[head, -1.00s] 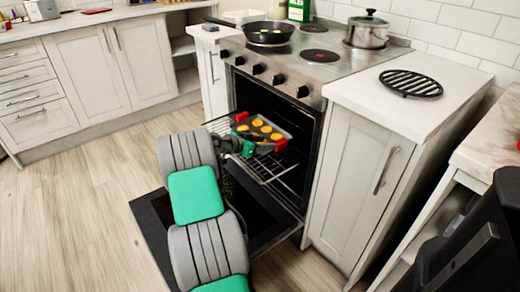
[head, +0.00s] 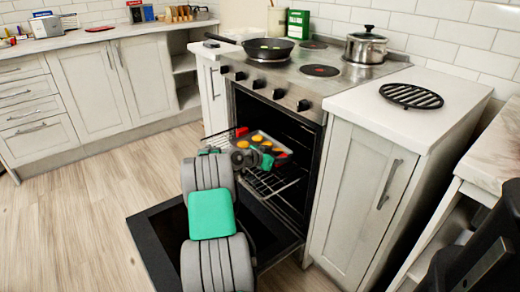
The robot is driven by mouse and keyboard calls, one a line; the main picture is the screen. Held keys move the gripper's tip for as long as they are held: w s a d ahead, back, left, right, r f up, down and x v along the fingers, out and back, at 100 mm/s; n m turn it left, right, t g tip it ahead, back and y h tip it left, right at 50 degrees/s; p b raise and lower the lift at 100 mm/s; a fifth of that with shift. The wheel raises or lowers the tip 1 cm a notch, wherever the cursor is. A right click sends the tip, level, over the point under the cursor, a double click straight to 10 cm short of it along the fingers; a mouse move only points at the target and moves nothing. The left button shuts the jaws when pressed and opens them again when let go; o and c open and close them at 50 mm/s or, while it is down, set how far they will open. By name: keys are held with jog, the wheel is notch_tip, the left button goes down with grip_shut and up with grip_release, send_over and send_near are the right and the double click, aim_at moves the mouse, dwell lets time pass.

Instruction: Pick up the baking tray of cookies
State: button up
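The grey baking tray (head: 270,138) holds several orange-yellow cookies (head: 257,139) and lies on the pulled-out wire rack of the open oven. It has a red handle (head: 242,131) on its left side and another red handle (head: 281,155) on its right, partly covered by my gripper. My gripper (head: 262,158) is at the tray's near right side, with a green finger close to the right handle. The fingers are small and partly hidden by my arm. I cannot tell whether they are open or shut, or whether they touch the tray.
The oven door (head: 155,237) is lowered under my arm. A frying pan (head: 267,48) and a lidded pot (head: 366,46) stand on the stove. A black trivet (head: 410,95) lies on the right counter (head: 365,110). The wooden floor (head: 90,220) at left is clear.

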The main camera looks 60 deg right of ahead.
grip_shut()
dwell(0.9)
jog(key=shift+r, duration=0.1)
